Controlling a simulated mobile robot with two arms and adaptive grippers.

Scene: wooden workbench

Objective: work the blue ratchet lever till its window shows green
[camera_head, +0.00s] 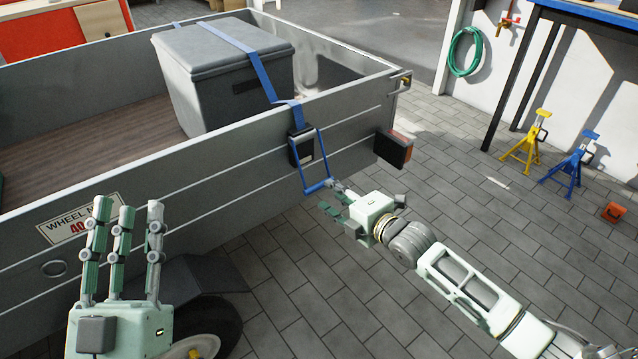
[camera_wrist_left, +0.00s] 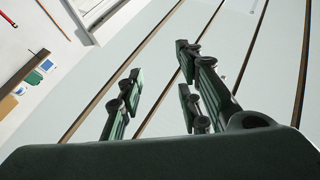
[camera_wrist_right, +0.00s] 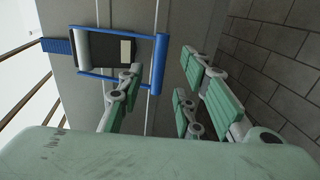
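The blue ratchet lever (camera_head: 316,187) is a U-shaped handle hanging from a dark ratchet body (camera_head: 301,147) on the trailer's outer wall. In the right wrist view the lever's bar (camera_wrist_right: 112,82) crosses just beyond my fingers. A small window (camera_wrist_right: 126,50) on the body looks pale cream there. My right gripper (camera_head: 334,197) is open, its fingertips close to the lever's lower bar; I cannot tell whether they touch it. My left gripper (camera_head: 126,208) is open and empty, fingers pointing up, in front of the trailer's side, well left of the ratchet.
A blue strap (camera_head: 250,62) runs over a grey box (camera_head: 225,85) in the trailer (camera_head: 150,160) to the ratchet. A tail light (camera_head: 393,149) sticks out right of the lever. A wheel (camera_head: 215,325) is low left. Yellow (camera_head: 525,140) and blue (camera_head: 574,160) stands are far right on open paving.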

